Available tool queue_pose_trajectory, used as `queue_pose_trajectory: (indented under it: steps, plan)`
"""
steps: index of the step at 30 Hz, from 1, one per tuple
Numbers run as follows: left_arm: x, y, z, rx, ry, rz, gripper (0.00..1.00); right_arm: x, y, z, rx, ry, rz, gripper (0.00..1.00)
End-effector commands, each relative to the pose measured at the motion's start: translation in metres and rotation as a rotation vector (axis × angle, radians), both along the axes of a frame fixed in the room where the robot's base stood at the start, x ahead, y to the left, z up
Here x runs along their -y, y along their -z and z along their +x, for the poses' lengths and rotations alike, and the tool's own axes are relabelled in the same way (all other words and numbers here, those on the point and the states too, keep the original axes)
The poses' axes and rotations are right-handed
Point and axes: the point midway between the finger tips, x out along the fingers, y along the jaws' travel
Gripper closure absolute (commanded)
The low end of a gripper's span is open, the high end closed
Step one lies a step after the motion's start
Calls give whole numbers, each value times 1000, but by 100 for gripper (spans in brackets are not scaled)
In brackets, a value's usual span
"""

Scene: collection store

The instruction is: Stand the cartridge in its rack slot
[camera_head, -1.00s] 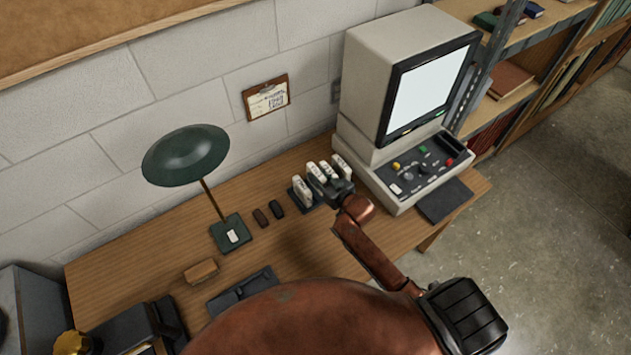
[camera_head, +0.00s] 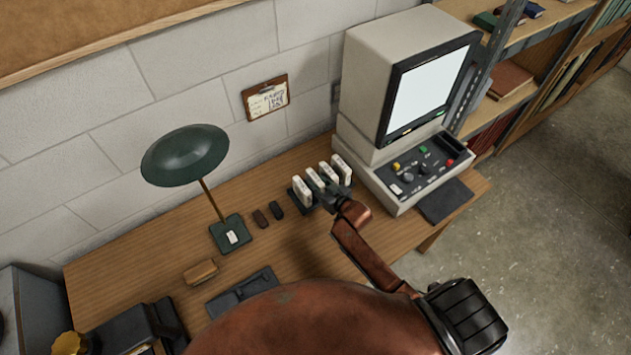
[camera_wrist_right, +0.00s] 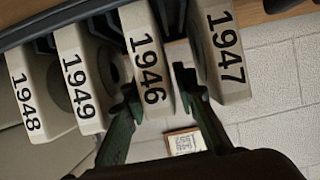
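Several white cartridges stand in a row in the dark rack (camera_wrist_right: 70,18) in the right wrist view. They are marked 1948 (camera_wrist_right: 35,95), 1949 (camera_wrist_right: 78,80), 1946 (camera_wrist_right: 145,60) and 1947 (camera_wrist_right: 222,55). The 1946 cartridge stands in line with its neighbours, between 1949 and 1947. My right gripper (camera_wrist_right: 158,98) has its green fingers on either side of it, with a gap showing on the 1947 side; the gripper looks open. In the head view the right gripper (camera_head: 326,194) is at the front of the row. The slot bottoms are hidden. My left gripper is out of view.
A beige monitor console (camera_head: 375,170) stands close right of the rack. The desk (camera_head: 135,270) has bare room at left.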

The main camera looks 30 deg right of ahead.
Motion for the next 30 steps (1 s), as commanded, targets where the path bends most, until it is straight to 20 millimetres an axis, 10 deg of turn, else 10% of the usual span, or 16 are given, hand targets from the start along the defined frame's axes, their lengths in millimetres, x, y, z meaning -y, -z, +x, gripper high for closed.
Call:
queue_pose_trajectory:
  steps: [30]
  plan:
    - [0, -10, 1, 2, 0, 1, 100, 15, -48, -110, 0, 1, 0, 74]
